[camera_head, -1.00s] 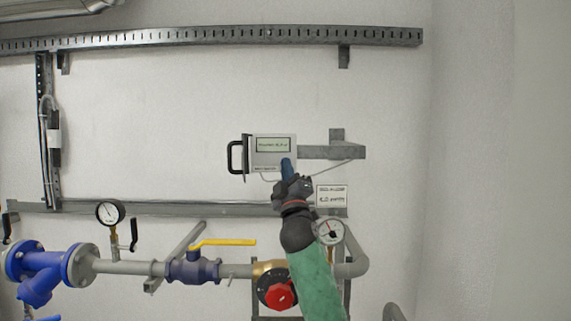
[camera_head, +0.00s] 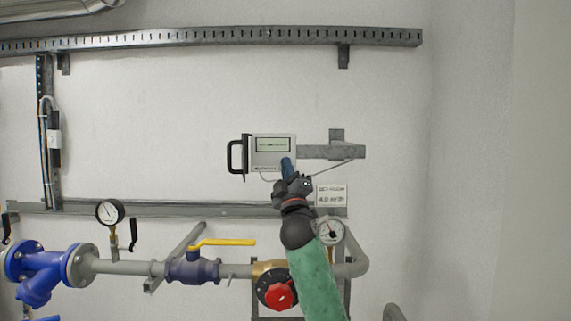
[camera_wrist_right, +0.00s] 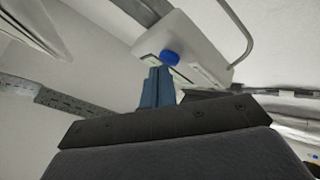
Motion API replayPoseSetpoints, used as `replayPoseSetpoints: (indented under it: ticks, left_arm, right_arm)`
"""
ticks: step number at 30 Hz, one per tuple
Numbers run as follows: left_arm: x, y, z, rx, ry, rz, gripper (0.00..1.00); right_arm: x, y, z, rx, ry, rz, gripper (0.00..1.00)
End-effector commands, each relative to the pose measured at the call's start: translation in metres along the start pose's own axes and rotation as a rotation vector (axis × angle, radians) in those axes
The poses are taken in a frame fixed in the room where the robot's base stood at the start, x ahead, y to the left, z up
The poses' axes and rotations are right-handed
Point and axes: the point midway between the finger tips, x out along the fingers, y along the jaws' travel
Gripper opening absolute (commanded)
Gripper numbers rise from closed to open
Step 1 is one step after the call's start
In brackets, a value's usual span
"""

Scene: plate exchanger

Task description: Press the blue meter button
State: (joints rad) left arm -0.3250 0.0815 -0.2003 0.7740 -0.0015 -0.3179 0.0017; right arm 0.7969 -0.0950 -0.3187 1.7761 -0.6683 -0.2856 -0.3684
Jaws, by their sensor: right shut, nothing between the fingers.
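The meter (camera_head: 268,160) is a light grey box with a small greenish display (camera_head: 273,144), mounted on the wall in the middle of the head view. It also shows at the top of the right wrist view (camera_wrist_right: 195,45). Its round blue button (camera_wrist_right: 169,58) shows in the right wrist view, just past the fingertips; in the head view the gripper hides it. My right gripper (camera_head: 287,166) is shut and empty, its blue fingers (camera_wrist_right: 157,85) pointing up at the meter's lower right part. The fingertips are very close to the button; I cannot tell whether they touch. My left gripper is not in view.
A black handle (camera_head: 236,157) stands at the meter's left side. A metal bracket (camera_head: 330,152) is to its right, and a printed label (camera_head: 331,196) is below. Pipes with a yellow-handled valve (camera_head: 222,243), a red knob (camera_head: 279,297) and gauges (camera_head: 110,212) run along the lower part.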

Motion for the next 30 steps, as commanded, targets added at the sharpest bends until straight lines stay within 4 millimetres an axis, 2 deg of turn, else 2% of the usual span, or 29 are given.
replayPoseSetpoints:
  ticks: [30]
  left_arm:
    - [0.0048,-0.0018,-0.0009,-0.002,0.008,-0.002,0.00]
  right_arm:
    - [0.0058,-0.0028,0.0042,-0.001,0.002,0.004,0.00]
